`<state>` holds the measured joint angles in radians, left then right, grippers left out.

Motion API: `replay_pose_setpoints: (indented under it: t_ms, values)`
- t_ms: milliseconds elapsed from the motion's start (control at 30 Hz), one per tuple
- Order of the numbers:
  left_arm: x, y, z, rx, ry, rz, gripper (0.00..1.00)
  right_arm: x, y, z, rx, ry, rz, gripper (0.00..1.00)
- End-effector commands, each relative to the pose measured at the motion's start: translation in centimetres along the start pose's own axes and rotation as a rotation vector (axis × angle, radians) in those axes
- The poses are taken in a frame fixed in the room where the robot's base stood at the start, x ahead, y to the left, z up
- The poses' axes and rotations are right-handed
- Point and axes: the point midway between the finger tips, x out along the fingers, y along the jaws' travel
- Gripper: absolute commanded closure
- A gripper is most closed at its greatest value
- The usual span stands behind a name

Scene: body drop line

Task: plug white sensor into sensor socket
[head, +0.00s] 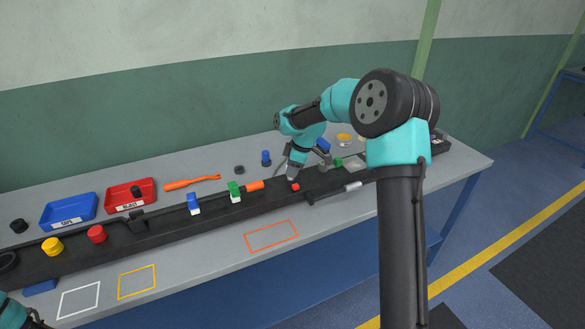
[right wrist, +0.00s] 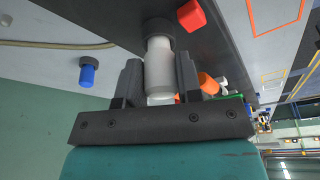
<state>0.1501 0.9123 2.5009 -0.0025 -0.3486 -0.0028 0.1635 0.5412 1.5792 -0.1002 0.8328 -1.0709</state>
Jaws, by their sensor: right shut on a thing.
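My right gripper (right wrist: 159,75) is shut on the white sensor (right wrist: 160,62), a pale cylinder standing between the two dark fingers in the right wrist view. A dark round collar (right wrist: 158,27) surrounds its far end, against the dark beam. I cannot tell whether this collar is the sensor socket or part of the sensor. In the head view my right gripper (head: 292,172) is low over the beam, close to a red block (head: 295,187), and mostly hides the sensor. My left gripper is out of view; only a bit of its arm shows at bottom left.
The long dark beam (head: 170,232) crosses the table with red, blue, green and orange parts along it. A blue tray (head: 68,211) and red tray (head: 131,194) stand behind it at left. A blue peg (head: 266,158) stands behind the gripper. Outlined table areas in front are bare.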

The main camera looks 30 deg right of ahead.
Motion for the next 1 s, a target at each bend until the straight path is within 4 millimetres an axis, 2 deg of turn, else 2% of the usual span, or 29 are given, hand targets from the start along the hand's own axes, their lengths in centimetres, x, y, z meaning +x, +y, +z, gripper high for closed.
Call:
replay_pose_setpoints:
  t_ms: [567, 600, 900, 1000]
  values:
    - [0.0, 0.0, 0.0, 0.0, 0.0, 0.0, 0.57, 0.89, 0.0, 0.27, 0.0, 0.0, 0.0, 1.0]
    - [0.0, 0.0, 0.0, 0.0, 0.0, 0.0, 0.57, 0.93, 0.0, 0.28, 0.0, 0.0, 0.0, 0.66]
    - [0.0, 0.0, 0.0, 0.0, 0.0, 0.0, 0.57, 0.9, 0.0, 0.27, 0.0, 0.0, 0.0, 0.38]
    - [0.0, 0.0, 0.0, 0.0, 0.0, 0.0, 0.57, 0.89, 0.01, 0.27, 0.0, 0.0, 0.0, 0.37]
